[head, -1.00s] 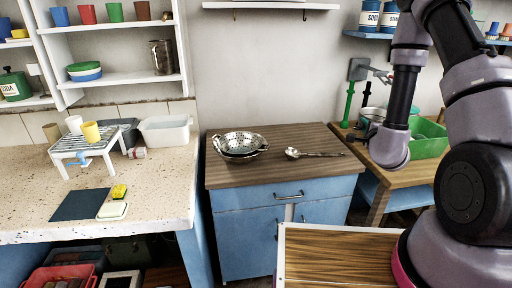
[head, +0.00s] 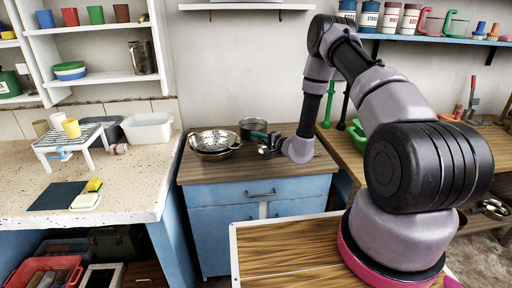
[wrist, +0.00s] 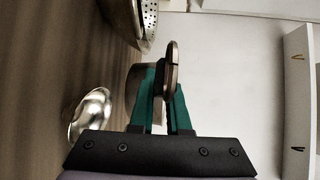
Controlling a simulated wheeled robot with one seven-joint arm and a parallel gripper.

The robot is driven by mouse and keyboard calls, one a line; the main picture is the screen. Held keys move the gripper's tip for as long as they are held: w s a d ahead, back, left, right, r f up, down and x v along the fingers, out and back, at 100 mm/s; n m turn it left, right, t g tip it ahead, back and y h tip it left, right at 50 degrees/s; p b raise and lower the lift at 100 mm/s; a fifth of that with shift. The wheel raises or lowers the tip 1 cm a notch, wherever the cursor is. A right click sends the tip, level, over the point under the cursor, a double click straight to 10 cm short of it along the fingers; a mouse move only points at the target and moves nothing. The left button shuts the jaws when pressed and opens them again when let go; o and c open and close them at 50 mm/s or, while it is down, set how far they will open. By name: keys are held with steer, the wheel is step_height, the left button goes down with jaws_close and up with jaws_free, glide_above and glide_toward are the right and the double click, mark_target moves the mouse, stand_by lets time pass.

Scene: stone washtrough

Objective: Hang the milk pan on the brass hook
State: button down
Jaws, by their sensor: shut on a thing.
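The milk pan (head: 253,122) is a small grey metal pan, seen over the back of the blue cabinet's wooden top. My gripper (head: 262,138) is beside it, just right of the colander. In the wrist view my green fingers (wrist: 163,100) are shut on the pan's handle (wrist: 171,68), and the pan's side (wrist: 136,88) shows partly behind them. I cannot tell from the head view how far the pan is above the top.
A perforated colander (head: 214,143) stands just left of the pan; it also shows in the wrist view (wrist: 148,18). A shiny ladle bowl (wrist: 91,113) lies on the wooden top. A wall shelf (head: 246,6) is above. The stone counter (head: 140,190) is left.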

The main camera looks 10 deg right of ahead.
steer(key=shift+f, duration=2.25)
steer(key=shift+f, duration=0.15)
steer(key=c, duration=1.2)
jaws_free()
steer(key=shift+o, duration=0.2)
